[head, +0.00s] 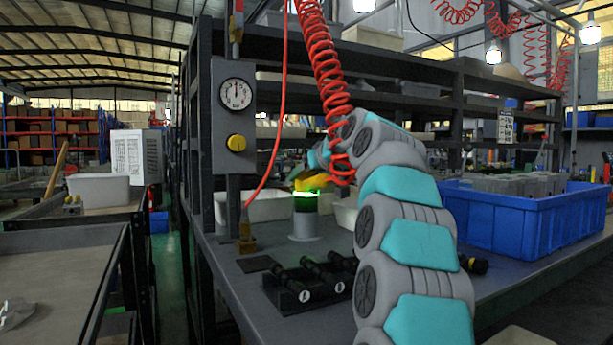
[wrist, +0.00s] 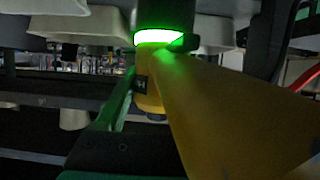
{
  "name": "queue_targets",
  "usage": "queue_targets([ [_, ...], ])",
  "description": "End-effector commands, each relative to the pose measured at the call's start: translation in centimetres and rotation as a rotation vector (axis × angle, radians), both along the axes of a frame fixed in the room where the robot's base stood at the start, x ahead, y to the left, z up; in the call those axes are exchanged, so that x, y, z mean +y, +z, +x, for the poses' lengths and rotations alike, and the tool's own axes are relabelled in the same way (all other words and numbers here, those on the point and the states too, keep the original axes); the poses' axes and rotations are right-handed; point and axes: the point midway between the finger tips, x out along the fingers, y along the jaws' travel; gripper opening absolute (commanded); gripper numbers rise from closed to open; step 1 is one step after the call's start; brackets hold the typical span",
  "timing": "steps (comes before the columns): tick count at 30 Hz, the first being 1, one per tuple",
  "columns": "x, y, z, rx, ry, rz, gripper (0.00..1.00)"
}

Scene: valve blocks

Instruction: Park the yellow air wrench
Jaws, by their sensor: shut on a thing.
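The yellow air wrench (head: 311,181) is at the end of my arm in the head view, beside the red coiled hose (head: 328,85). My gripper is shut on it; the wrench's yellow body (wrist: 225,110) fills the right of the wrist view, with a gripper finger (wrist: 108,108) to its left. A holder with a lit green ring (head: 306,194) stands on the bench on a pale round base (head: 305,227). The wrench is right at that ring, which also glows in the wrist view (wrist: 158,38). I cannot tell whether the wrench is seated in it. Coil and arm hide part of my gripper.
A gauge panel (head: 220,125) stands at left. A blue crate (head: 510,225) with grey blocks sits right of my arm. A white bin (head: 262,206) is behind.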

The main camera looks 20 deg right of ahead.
Motion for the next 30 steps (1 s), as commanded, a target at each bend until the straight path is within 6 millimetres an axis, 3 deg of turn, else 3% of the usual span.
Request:
queue_targets([
  [9,0.0,0.1,0.0,-0.003,0.0,0.0,1.0],
  [20,0.0,0.2,-0.4,-0.001,-0.001,0.0,1.0],
  [30,0.0,1.7,-3.9,-0.001,0.0,0.0,1.0],
])
